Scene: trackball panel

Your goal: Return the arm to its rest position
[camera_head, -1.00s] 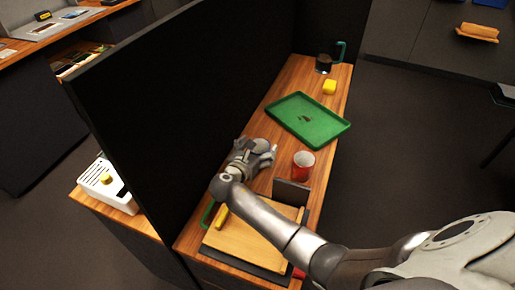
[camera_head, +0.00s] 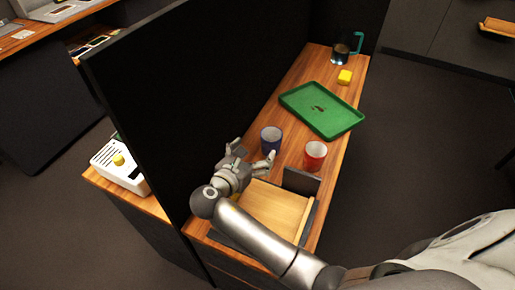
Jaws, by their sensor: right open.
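My right gripper (camera_head: 251,155) is open and empty above the wooden table (camera_head: 306,68). Its fingers are spread and point towards the back of the table. A blue mug (camera_head: 271,142) stands upright just beyond the fingertips, outside the fingers; whether they touch is hard to tell. My right arm reaches in from the lower right, over a wooden board (camera_head: 275,207) in a dark tray at the near end, and hides part of it. My left gripper is not in view.
A red mug (camera_head: 315,155) stands right of the blue one, behind a small dark upright plate (camera_head: 301,182). Farther back are a green tray (camera_head: 320,108), a yellow block (camera_head: 345,77) and a dark mug (camera_head: 340,54). A tall black partition (camera_head: 190,90) borders the table's left side.

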